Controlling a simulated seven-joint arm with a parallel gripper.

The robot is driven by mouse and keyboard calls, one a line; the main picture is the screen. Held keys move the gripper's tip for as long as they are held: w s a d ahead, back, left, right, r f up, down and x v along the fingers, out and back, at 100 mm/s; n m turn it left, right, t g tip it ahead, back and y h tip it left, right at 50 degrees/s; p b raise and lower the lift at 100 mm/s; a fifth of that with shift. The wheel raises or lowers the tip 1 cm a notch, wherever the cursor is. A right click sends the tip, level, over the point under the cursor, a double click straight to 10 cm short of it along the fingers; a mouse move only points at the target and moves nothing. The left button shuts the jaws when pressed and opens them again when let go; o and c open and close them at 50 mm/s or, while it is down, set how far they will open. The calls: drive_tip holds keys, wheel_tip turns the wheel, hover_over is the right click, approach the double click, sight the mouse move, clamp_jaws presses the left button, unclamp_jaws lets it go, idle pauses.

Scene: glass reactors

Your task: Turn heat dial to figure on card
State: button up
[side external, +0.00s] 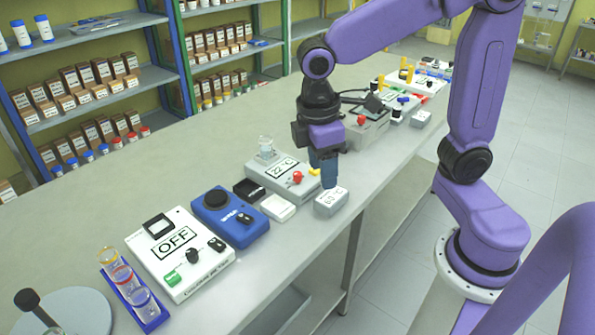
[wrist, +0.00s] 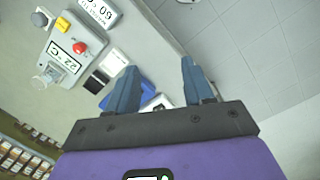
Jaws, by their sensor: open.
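The grey heater (side external: 256,178) has a display reading 22 °C, a red dial (side external: 297,177) and a small yellow part (side external: 314,171). The card (side external: 331,202), a small grey block with 60 on it, stands just right of the heater. The wrist view shows the heater (wrist: 50,58), red dial (wrist: 80,48), yellow part (wrist: 62,24) and card (wrist: 100,10) at upper left. My gripper (side external: 328,180) points down near the dial and above the card, touching neither as far as I can tell. In the wrist view its blue fingers (wrist: 158,66) are apart and empty.
A glass beaker (side external: 266,148) stands on the heater. Black and white blocks (side external: 277,207), a blue device (side external: 228,217), a white device reading OFF (side external: 180,250) and a tube rack (side external: 148,310) line the bench leftward. More instruments (side external: 405,105) stand behind my gripper.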

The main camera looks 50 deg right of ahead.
drive_tip(key=w+d+m+g+h, duration=0.1)
drive_tip(key=w+d, duration=0.1)
drive_tip(key=w, duration=1.1)
drive_tip(key=m+g, duration=0.2)
approach(297, 173)
drive_tip(key=shift+h, duration=0.4)
drive_tip(key=x, duration=0.8)
drive_tip(key=shift+s+a+f, duration=0.1)
drive_tip(key=shift+a+f, duration=0.15)
drive_tip(key=shift+f, duration=0.15)
clamp_jaws()
